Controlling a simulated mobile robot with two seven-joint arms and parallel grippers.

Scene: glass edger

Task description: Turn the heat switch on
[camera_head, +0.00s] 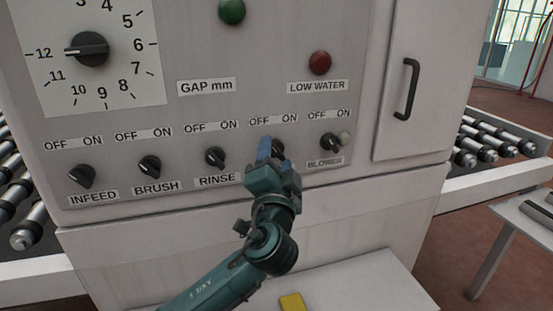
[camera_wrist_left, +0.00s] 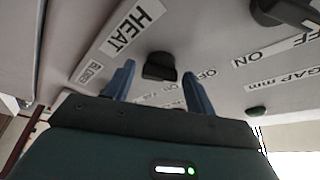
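The heat switch is a black rotary knob (camera_wrist_left: 160,67) on the grey panel; its HEAT label (camera_wrist_left: 132,27) is readable in the left wrist view. In the head view the knob (camera_head: 279,147) is mostly covered by my left gripper (camera_head: 272,149), and its label is hidden. In the left wrist view my left gripper (camera_wrist_left: 158,84) has its two blue fingers apart, one on each side of the knob, with gaps showing. I cannot tell which way the knob points. My right gripper is not in view.
The rinse knob (camera_head: 215,157) is close on the left and the blower knob (camera_head: 331,142) close on the right. The brush knob (camera_head: 149,167) and infeed knob (camera_head: 81,176) are farther left. A red low water lamp (camera_head: 320,62) is above. A cabinet door handle (camera_head: 408,88) stands out on the right.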

